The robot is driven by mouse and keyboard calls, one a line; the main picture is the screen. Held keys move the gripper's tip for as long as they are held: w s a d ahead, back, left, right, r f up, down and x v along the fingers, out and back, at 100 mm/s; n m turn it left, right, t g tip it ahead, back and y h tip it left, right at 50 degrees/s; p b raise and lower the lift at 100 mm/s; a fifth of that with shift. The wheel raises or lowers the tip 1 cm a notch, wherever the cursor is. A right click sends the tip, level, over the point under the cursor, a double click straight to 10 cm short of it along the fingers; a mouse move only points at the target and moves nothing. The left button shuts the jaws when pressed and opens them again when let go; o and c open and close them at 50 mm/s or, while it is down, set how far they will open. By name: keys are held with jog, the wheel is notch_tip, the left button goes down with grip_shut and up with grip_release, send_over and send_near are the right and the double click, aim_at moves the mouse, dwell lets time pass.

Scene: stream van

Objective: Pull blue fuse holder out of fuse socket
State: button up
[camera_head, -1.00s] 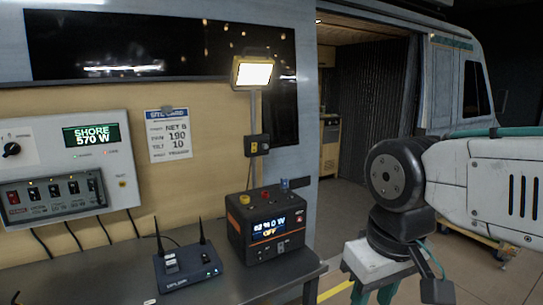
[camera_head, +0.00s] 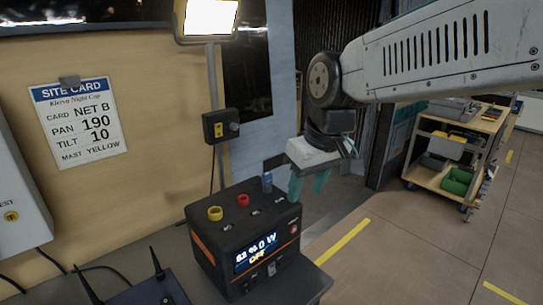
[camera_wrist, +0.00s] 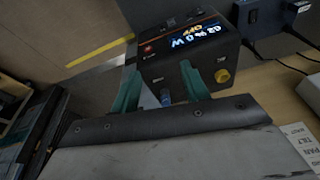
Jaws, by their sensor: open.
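The blue fuse holder (camera_head: 267,182) stands upright in the top of the black power box (camera_head: 222,236), near its back right corner. The socket under it is too small to make out. My gripper (camera_head: 308,187) points down with its green fingers apart and empty, just right of the blue holder in the head view. In the wrist view, the blue holder (camera_wrist: 166,98) shows between the two open fingers (camera_wrist: 160,75). Contact with it cannot be told.
A red cap (camera_head: 243,200) and a yellow cap (camera_head: 214,213) stand on the same box top. A lamp post with a switch box (camera_head: 221,125) rises behind. A router (camera_head: 150,288) is at front left. A loaded cart (camera_head: 455,165) stands at right; the floor between is open.

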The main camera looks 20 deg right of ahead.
jog(key=n+t, duration=0.2)
send_over(267, 174)
jog(key=s, duration=0.2)
jog(key=shift+s+d+f+y, duration=0.15)
jog(key=shift+d+f+y, duration=0.2)
jog(key=shift+f, duration=0.35)
jog(key=x, duration=0.6)
jog(key=shift+f, duration=0.25)
jog(key=shift+w+f, duration=0.4)
jog(key=shift+f, duration=0.15)
grip_shut()
